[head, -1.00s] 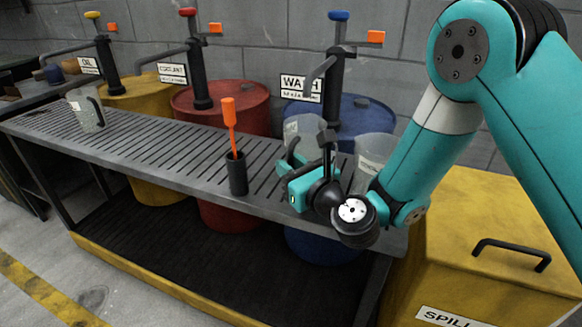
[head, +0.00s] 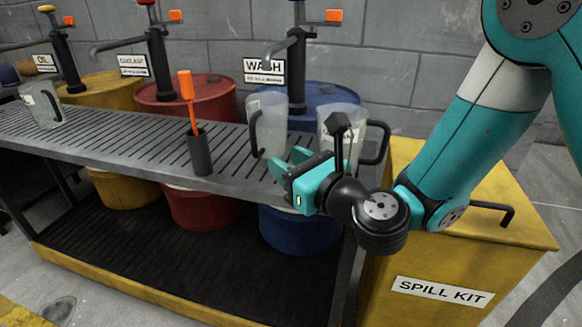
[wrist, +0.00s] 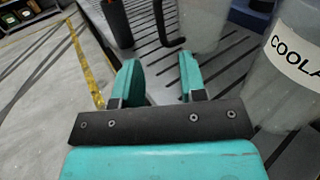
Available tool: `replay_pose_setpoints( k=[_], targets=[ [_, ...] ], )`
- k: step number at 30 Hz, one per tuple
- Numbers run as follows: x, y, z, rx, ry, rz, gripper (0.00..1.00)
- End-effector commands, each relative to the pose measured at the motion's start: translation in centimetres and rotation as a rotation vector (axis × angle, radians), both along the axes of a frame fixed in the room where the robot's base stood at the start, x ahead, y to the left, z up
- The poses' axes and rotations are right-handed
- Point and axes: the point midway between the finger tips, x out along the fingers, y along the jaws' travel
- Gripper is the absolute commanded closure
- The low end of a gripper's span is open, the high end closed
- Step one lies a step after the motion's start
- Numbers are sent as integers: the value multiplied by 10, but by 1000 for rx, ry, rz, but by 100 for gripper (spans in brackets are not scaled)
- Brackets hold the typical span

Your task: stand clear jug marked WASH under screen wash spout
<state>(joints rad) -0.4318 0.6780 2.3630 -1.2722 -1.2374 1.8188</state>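A clear jug (head: 270,118) with a black handle stands upright on the slatted bench. Its mouth appears below the tip of the wash spout (head: 283,54) in the head view; exact depth alignment is hard to judge. No label on it is readable. Its lower part shows at the top of the wrist view (wrist: 205,25). My gripper (head: 287,163) is in front of it at the bench's front edge, open and empty. Its two fingers are apart in the wrist view (wrist: 158,80), with a gap to the jug.
A second clear jug (head: 336,122), lettered COOLA in the wrist view (wrist: 290,70), stands close on the right. A black holder (head: 200,153) with an orange tool stands left. Another jug (head: 42,108) is at the far left. A yellow spill kit box (head: 440,262) stands right of the bench.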

Motion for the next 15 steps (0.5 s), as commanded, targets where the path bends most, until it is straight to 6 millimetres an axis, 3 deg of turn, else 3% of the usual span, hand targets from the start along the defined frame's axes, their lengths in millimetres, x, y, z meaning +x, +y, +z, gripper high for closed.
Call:
replay_pose_setpoints(
  k=[11,15],
  targets=[
    [-8,1,4,-23,-23,30,62],
    [-29,9,24,-222,-212,178,62]
  ],
)
